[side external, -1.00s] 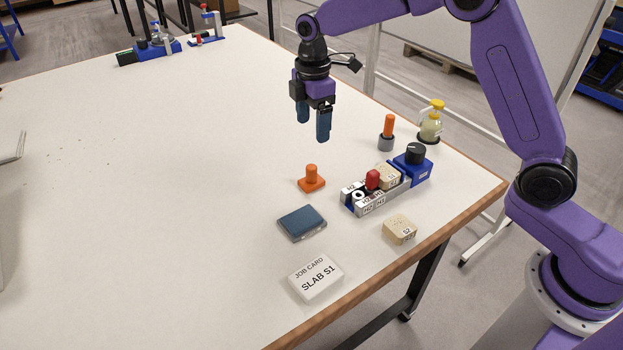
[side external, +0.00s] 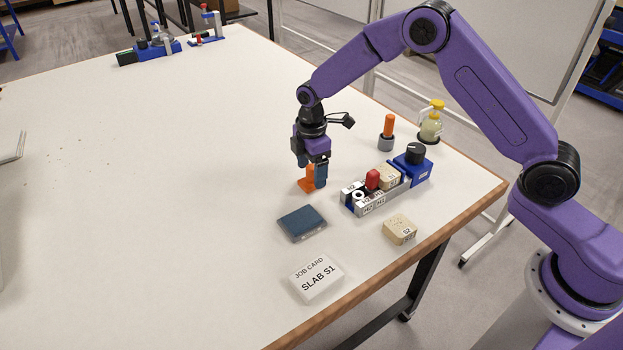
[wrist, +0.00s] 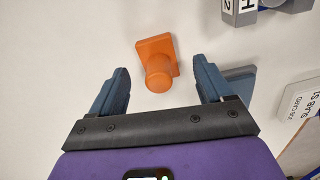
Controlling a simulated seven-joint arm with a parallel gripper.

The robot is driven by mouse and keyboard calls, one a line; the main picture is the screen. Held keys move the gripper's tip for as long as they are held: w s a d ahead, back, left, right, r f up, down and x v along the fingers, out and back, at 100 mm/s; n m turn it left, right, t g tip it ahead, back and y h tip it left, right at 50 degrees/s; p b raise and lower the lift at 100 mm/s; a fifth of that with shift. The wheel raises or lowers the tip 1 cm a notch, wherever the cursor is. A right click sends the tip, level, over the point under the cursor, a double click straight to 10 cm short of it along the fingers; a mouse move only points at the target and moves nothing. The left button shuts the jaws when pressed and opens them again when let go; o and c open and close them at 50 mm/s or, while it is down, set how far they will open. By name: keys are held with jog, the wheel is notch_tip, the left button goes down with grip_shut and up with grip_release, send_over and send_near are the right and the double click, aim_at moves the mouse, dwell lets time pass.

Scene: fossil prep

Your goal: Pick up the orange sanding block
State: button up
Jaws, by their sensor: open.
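The orange sanding block (side external: 305,184) has a flat base with a round knob on top and stands on the white table. My gripper (side external: 312,176) is low over it, and its blue fingers partly hide the knob in the side external view. In the wrist view the block (wrist: 157,62) lies ahead of and partly between the two spread fingertips of my gripper (wrist: 163,82). The gripper is open, and clear gaps show between each finger and the knob. In that view neither finger touches the block.
In front lie a dark blue pad (side external: 302,223), a beige block (side external: 399,229) and a job card (side external: 316,278). The table's left is mostly clear.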

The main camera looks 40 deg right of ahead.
jog(key=shift+f, duration=1.3)
jog(key=c, duration=1.2)
jog(key=shift+w+r, duration=0.1)
jog(key=shift+r, duration=0.35)
notch_tip(320, 180, up, 2)
jog(key=shift+r, duration=0.1)
jog(key=s+d+r, duration=0.1)
jog(key=s+r, duration=0.2)
jog(key=s, duration=0.1)
jog(key=s+d+r, duration=0.1)
jog(key=s+r, duration=0.2)
jog(key=s, duration=0.2)
jog(key=s+d+r, duration=0.1)
jog(key=s+r, duration=0.3)
jog(key=shift+s+d, duration=0.3)
jog(key=shift+s, duration=0.05)
